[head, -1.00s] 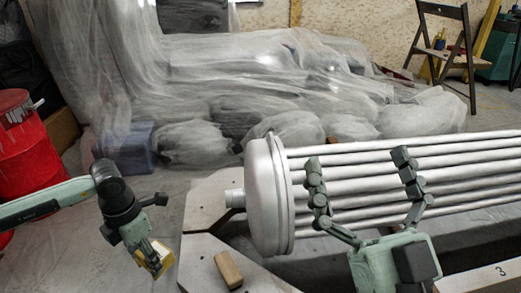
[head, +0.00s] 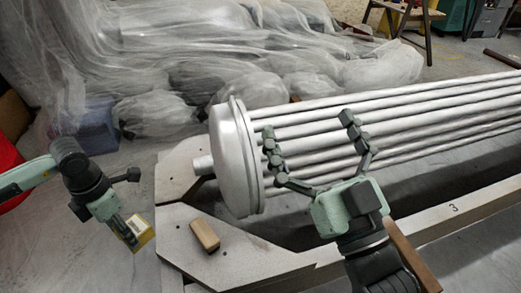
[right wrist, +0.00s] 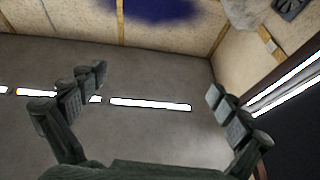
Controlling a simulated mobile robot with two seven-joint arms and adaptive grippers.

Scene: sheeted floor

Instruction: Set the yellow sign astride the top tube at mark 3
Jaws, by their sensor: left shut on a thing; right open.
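The yellow sign (head: 139,232) is in my left gripper (head: 128,232) at the lower left of the head view, held beside the stand. The gripper covers part of the sign. The tube bundle (head: 400,125) is a row of silver tubes running right from a round end cap (head: 232,160). Its top tube (head: 380,92) runs along the far upper edge. Mark 3 (head: 453,208) is a black digit on the pale beam in front of the bundle. My right gripper (head: 308,140) is open and empty, its fingers spread in front of the tubes near the cap.
A wooden block (head: 205,235) lies on the stand's pale plate (head: 190,260). Plastic-sheeted objects (head: 230,60) fill the back. Bare floor lies around my left gripper.

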